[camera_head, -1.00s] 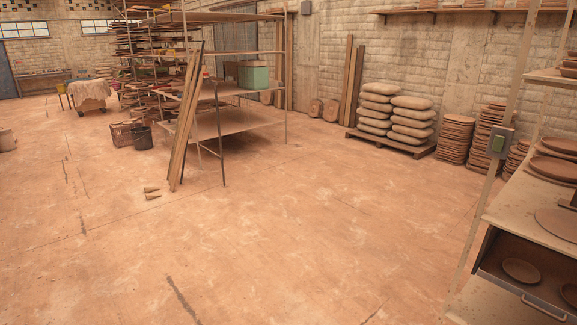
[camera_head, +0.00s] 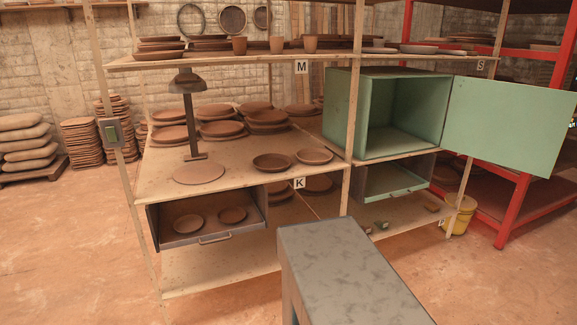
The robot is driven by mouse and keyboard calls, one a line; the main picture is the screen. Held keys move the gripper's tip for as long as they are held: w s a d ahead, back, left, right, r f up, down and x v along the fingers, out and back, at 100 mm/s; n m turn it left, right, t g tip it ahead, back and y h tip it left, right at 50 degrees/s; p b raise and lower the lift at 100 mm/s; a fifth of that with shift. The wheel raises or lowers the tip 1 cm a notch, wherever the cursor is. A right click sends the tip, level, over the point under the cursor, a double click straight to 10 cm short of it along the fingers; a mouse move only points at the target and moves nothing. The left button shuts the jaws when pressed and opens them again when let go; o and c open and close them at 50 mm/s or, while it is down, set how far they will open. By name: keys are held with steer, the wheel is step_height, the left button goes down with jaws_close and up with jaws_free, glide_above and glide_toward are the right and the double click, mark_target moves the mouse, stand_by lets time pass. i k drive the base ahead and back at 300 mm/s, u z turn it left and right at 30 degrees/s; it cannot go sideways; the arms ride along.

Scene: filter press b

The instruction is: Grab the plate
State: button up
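Several brown clay plates show, and I cannot tell which one the task means. On the middle shelf, a dark plate (camera_head: 272,162) and a smaller plate (camera_head: 314,156) lie singly near the front edge. Stacked plates (camera_head: 221,129) lie behind them. Two small plates, a left one (camera_head: 188,224) and a right one (camera_head: 232,215), lie inside the open grey drawer (camera_head: 208,237) below. More plates (camera_head: 160,46) are on the top shelf. My gripper is not in view.
A black lamp-like stand (camera_head: 190,115) rises from the shelf over a flat disc (camera_head: 199,173). A green cabinet (camera_head: 376,105) has its door (camera_head: 508,123) open to the right. A grey flat-topped block (camera_head: 345,270) stands in front.

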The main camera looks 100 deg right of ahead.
mark_target(269, 163)
steer(key=k, duration=0.2)
steer(key=z, duration=2.25)
steer(key=i, duration=1.05)
steer(key=z, duration=0.35)
